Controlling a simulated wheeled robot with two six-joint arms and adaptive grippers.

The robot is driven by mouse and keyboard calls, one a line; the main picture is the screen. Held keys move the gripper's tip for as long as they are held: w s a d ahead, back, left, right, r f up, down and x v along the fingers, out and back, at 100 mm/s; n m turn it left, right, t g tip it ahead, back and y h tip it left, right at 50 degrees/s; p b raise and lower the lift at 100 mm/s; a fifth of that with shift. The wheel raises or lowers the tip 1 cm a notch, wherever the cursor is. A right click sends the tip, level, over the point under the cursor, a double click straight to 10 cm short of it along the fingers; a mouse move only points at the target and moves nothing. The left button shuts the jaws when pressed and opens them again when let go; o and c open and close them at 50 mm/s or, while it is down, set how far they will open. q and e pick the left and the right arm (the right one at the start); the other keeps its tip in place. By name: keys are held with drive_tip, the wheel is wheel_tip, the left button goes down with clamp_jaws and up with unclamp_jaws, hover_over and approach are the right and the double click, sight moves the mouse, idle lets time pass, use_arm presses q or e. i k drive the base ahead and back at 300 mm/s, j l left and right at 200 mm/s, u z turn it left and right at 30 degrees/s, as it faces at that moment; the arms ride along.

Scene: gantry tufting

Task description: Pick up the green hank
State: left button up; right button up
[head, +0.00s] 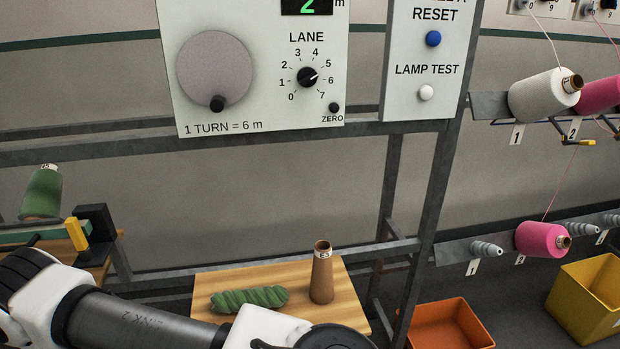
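The green hank (249,298) is a twisted bundle of green yarn. It lies on the wooden board (215,283) at the lower middle of the head view, left of a brown cone. One of my arms comes in from the lower left, and its white and dark links pass just in front of the hank. The fingertips of that arm are not visible, and no second gripper shows.
A bare brown cone (322,275) stands upright on the board. A green yarn cone (42,193) is at the left. An orange bin (451,325) and a yellow bin (588,299) stand at the right. Grey frame posts (433,200) rise behind the board.

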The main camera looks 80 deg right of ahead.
sight(227, 301)
drive_tip(key=z, duration=2.1)
